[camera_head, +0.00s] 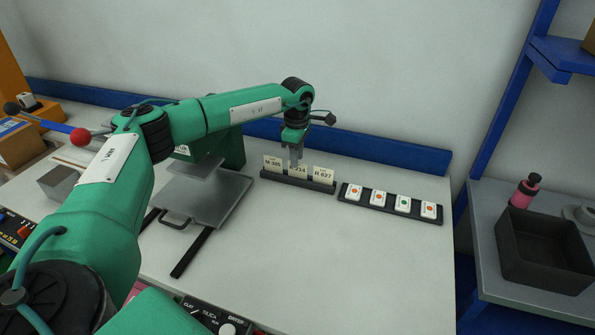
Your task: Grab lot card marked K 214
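Three cream lot cards stand upright in a dark card holder (318,185) near the back of the table. The middle card, which reads as K 214 (298,173), is partly covered by my gripper. The M 305 card (272,164) is to its left and the R 627 card (323,174) to its right. My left gripper (295,162) points down with its fingertips at the top of the middle card. The fingers look close together, and I cannot tell whether they grip the card. My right gripper is not in view.
A dark strip (390,205) with several white tiles with coloured dots lies right of the holder. A grey metal plate (205,196) is to its left. The table's front right is clear. A black bin (543,250) and pink bottle (524,192) stand on the right shelf.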

